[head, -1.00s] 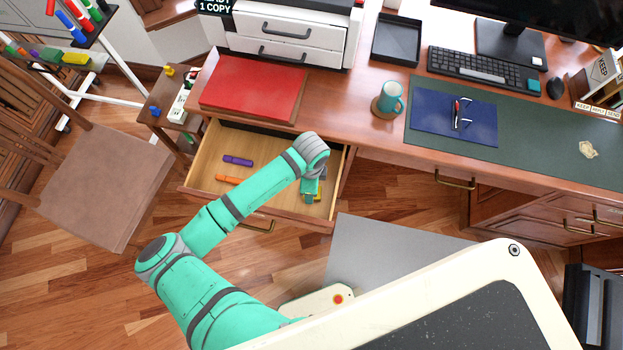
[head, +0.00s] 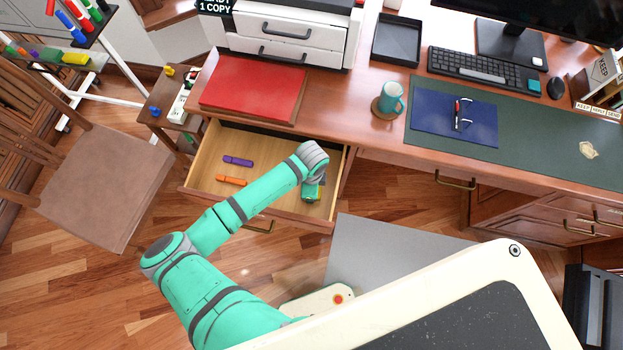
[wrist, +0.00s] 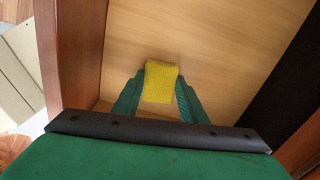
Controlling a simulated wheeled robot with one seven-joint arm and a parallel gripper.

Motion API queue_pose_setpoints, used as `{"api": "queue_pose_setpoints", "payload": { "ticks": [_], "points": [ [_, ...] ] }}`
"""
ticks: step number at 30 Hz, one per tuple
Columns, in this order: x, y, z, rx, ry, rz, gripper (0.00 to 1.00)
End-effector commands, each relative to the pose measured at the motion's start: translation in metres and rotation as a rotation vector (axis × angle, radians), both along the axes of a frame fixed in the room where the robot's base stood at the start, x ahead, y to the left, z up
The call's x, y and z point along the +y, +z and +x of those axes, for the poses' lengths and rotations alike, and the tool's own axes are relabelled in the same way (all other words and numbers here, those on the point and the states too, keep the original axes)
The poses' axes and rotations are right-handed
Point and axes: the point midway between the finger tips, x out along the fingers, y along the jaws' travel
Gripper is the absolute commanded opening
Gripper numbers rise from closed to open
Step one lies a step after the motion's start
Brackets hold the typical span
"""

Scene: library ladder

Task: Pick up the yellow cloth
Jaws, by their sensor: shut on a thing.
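The yellow cloth (wrist: 160,82) is a small yellow block-like piece between my two green fingers in the wrist view. My gripper (wrist: 160,92) is shut on it, with a finger against each side. The wooden drawer floor shows beyond it; I cannot tell whether the cloth touches that floor. In the head view my gripper (head: 312,192) is inside the right part of the open drawer (head: 205,165). There the cloth is mostly hidden by my gripper and arm.
A purple marker (head: 238,160) and an orange marker (head: 231,181) lie left of my gripper in the drawer. The drawer walls stand close on the right and front. The desktop above holds a red folder (head: 250,88) and a teal mug (head: 391,98).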

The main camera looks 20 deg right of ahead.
Motion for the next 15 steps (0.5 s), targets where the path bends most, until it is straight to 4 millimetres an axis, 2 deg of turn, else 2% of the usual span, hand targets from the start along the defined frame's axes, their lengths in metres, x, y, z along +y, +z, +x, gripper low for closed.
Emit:
{"api": "queue_pose_setpoints", "payload": {
  "ticks": [8,11,15],
  "points": [
    [0.0,0.004,0.0,0.0,0.001,0.0,0.17],
    [0.0,0.012,0.001,-0.001,0.0,-0.002,0.17],
    [-0.001,0.033,0.001,-0.003,-0.001,-0.003,0.17]
  ]
}}
